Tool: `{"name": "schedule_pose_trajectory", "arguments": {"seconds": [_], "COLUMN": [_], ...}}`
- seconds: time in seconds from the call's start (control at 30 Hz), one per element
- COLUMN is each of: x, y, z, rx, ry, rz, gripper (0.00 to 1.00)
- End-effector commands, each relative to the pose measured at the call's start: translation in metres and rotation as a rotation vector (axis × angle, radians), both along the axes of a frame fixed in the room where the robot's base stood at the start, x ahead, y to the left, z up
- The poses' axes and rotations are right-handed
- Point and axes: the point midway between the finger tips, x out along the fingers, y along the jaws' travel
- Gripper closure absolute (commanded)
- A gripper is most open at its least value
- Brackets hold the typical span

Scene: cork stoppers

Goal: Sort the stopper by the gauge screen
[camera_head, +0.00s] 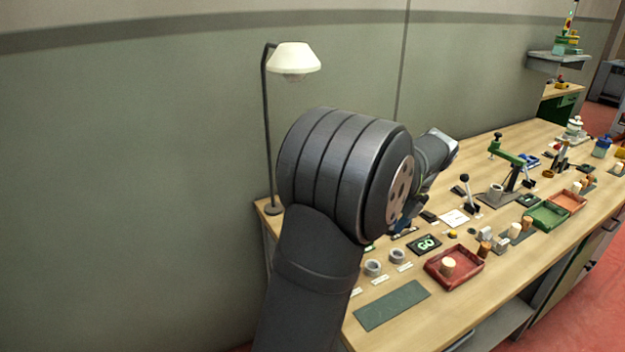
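The small dark gauge screen (425,244) shows "GO" in green letters. A pale cork stopper (447,266) stands in the red tray (463,283) at the front. A green tray (547,216) and an orange tray (567,201) lie further right; I see no stopper in either. My arm's large dark joint fills the middle of the picture. My gripper (405,217) shows only in part behind it, low over the bench to the left of and beyond the screen. Its fingertips are hidden, so I cannot tell whether it holds anything.
Two grey rings (373,267) stand left of the red tray. A dark green mat (391,305) at the front is bare. Several small cylinders (485,248) stand between the trays. A lever (468,193) and a green-armed press (511,172) rise behind. A lamp (293,58) stands at the left.

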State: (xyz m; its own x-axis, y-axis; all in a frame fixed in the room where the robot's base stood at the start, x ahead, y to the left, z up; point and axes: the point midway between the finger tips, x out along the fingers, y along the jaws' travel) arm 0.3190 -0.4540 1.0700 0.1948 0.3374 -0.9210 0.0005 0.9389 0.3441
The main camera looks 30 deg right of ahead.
Motion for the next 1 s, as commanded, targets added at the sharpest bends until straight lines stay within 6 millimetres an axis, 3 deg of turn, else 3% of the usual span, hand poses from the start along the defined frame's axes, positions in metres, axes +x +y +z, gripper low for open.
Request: {"name": "schedule_pose_trajectory", "arguments": {"seconds": [0.97,1.0], "x": [0.0,0.0], "y": [0.0,0.0], "z": [-0.0002,-0.0002], "rx": [0.0,0.0], "ry": [0.0,0.0], "rz": [0.0,0.0], "gripper": [0.0,0.04]}}
